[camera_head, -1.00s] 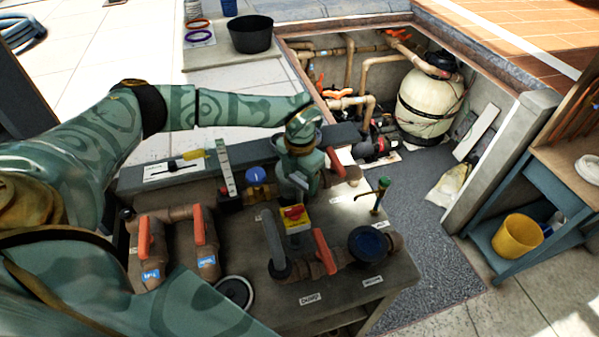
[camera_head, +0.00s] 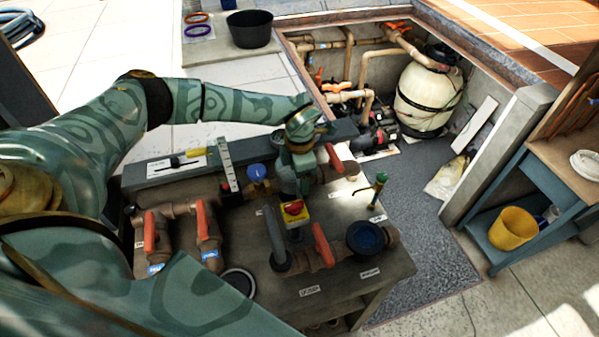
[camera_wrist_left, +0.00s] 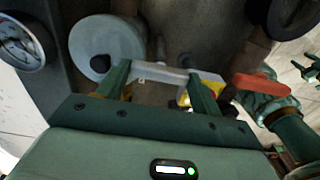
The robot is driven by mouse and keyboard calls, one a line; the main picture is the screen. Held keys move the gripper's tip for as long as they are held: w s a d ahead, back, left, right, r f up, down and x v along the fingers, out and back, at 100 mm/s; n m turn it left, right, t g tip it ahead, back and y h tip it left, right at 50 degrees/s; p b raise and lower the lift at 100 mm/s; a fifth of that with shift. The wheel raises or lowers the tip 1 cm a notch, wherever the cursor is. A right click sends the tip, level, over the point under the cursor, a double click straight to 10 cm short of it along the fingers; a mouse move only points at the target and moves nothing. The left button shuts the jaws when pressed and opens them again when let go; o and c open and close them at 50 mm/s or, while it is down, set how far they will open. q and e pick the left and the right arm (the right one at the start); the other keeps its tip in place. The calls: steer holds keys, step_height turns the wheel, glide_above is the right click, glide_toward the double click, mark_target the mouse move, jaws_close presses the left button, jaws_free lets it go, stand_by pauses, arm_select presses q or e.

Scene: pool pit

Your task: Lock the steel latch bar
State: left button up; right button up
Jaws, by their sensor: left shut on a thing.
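My left gripper (camera_head: 303,178) reaches down over the middle of the pipework bench, just behind the yellow box with a red knob (camera_head: 293,210). In the left wrist view the gripper (camera_wrist_left: 160,84) has its two green fingers on either side of a pale grey metal bar, the steel latch bar (camera_wrist_left: 160,72), and is shut on it. The yellow box (camera_wrist_left: 212,86) shows beside the right finger there. In the head view the bar is hidden by my gripper, and I cannot tell its exact angle.
The pit with the cream filter tank (camera_head: 424,100) lies behind.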

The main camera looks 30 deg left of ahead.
arm_select(q)
steer(key=shift+w+r, duration=0.1)
steer(key=shift+r, duration=0.05)
steer(key=o, duration=1)
step_height(320, 180, up, 16)
steer(key=shift+r, duration=0.1)
